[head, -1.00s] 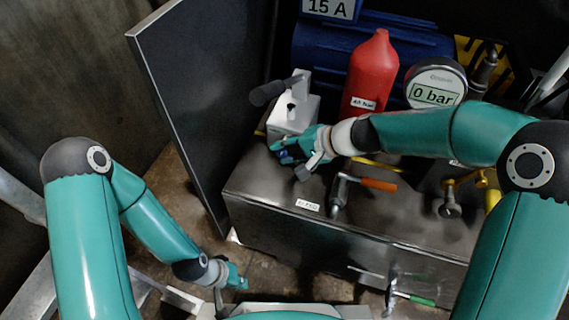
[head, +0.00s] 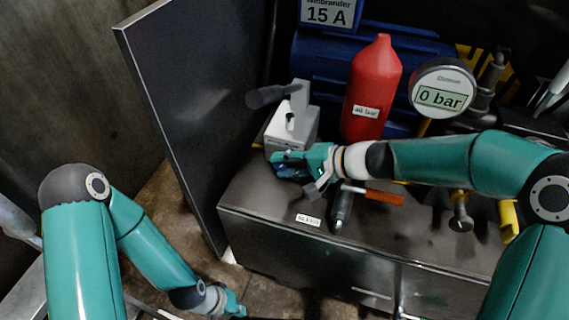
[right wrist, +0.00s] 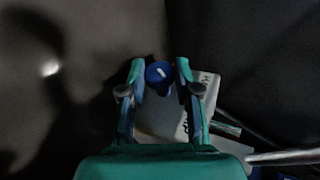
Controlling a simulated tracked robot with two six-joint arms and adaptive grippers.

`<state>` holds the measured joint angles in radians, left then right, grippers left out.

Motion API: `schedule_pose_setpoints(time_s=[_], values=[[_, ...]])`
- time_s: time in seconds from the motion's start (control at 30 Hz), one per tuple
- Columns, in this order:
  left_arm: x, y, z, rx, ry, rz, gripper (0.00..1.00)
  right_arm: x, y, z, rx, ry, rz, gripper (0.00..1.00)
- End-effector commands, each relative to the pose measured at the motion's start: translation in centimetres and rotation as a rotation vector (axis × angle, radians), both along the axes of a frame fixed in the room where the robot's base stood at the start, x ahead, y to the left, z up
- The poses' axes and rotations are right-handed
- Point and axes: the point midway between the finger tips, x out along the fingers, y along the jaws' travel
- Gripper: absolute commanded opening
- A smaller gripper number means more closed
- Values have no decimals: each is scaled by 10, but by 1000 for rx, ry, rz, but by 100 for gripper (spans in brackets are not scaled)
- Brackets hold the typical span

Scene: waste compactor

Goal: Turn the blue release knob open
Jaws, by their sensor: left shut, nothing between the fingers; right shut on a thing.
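The blue release knob (right wrist: 158,72) shows in the right wrist view, round with a white mark on top. It sits between the fingertips of my right gripper (right wrist: 159,76), which is shut on it. In the head view my right gripper (head: 287,165) is at the front of the grey hand-pump block (head: 290,138), and hides the knob there. My left gripper (head: 234,305) is low in the head view, shut and empty, in front of the cabinet and far from the knob.
A red bottle (head: 371,95) and a gauge reading 0 bar (head: 441,94) stand behind my right arm. A dark upright panel (head: 190,110) stands at left.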

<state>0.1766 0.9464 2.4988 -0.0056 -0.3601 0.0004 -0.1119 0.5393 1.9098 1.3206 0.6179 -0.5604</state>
Motion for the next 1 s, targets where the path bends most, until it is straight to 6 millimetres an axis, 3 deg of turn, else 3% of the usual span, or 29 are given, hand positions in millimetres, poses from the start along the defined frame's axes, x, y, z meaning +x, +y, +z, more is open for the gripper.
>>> schedule_pose_setpoints(time_s=[0.17,0.2,0.33,1.0], values=[[0,0,-1,0,0,0,0,-2,-3,-7,-11,11,0,0],[0,0,-1,0,0,0,0,-2,-3,-7,-11,11,0,35],[0,0,-1,0,0,0,0,-2,-2,-6,-9,9,1,56],[0,0,1,0,0,0,0,-1,0,-2,-7,6,3,56]])
